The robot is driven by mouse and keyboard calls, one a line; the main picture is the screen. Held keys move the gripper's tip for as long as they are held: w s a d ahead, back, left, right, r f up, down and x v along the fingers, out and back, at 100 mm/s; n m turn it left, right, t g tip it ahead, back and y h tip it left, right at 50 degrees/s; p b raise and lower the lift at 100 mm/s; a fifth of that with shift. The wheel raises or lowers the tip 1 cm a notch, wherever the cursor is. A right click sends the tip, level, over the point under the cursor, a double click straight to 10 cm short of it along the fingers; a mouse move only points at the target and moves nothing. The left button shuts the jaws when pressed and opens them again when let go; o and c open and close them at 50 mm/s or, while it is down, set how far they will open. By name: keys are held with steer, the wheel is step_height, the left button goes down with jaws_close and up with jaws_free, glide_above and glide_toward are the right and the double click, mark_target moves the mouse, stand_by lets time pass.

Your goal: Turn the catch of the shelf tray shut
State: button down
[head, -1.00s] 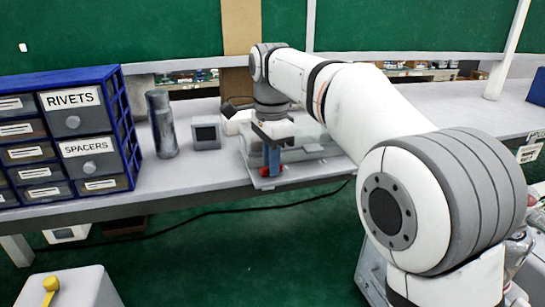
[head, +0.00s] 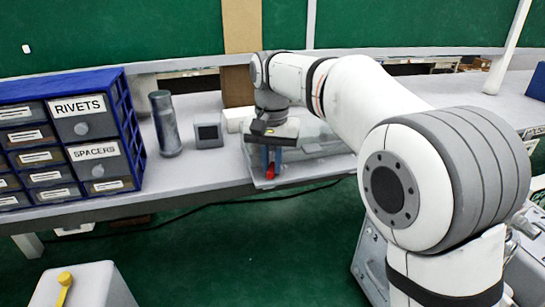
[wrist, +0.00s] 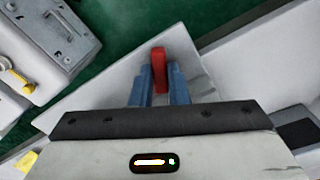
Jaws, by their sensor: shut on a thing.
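The red catch (head: 270,172) is at the front left of the shelf tray (head: 318,150), a pale, partly see-through tray near the bench's front edge. My gripper (head: 272,162) points down over it, its blue fingers shut on the catch. In the wrist view, the red catch (wrist: 159,62) stands between the two blue fingertips (wrist: 160,80) and sticks out past them. My gripper body hides part of the tray, and the fingers hide the lower part of the catch.
A blue drawer cabinet (head: 128,110) labelled RIVETS and SPACERS stands at the left of the bench. A grey cylinder (head: 166,125) and a small grey box with a dark face (head: 208,136) stand between it and my gripper. A grey case with a yellow handle (head: 95,285) is at lower left.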

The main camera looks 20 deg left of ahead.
mark_target(272, 166)
steer(key=n+p, duration=0.1)
steer(key=n, duration=0.4)
steer(key=shift+n, duration=0.3)
stand_by(0.4)
steer(key=c, duration=1.7)
jaws_free()
steer(key=shift+r, duration=0.1)
step_height(272, 166, up, 8)
steer(key=shift+f+b, duration=0.15)
steer(key=shift+b, duration=0.15)
